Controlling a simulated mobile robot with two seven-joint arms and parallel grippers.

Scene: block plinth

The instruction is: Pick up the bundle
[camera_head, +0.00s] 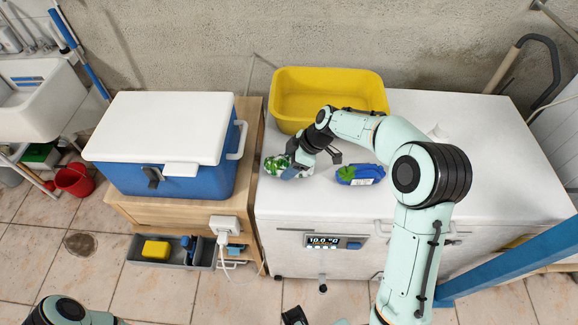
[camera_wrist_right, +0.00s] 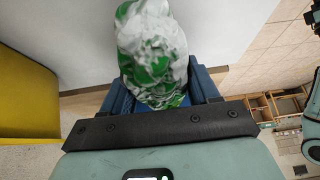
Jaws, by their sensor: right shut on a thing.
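The bundle (camera_head: 274,163), a crumpled green and white wrapped lump, is at the left edge of the white freezer lid. My right gripper (camera_head: 287,168) reaches it from the right and is shut on it. In the right wrist view the bundle (camera_wrist_right: 152,52) sits between the blue fingers of my right gripper (camera_wrist_right: 160,95), which partly hide its near end. Whether it touches the lid is hard to tell.
A yellow tub (camera_head: 328,84) stands behind my right forearm on the freezer lid (camera_head: 470,165). A blue packet with green leaves (camera_head: 360,175) lies right of the gripper. A blue cooler (camera_head: 178,178) with a white lid stands left on a wooden cabinet. The lid's right side is mostly clear.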

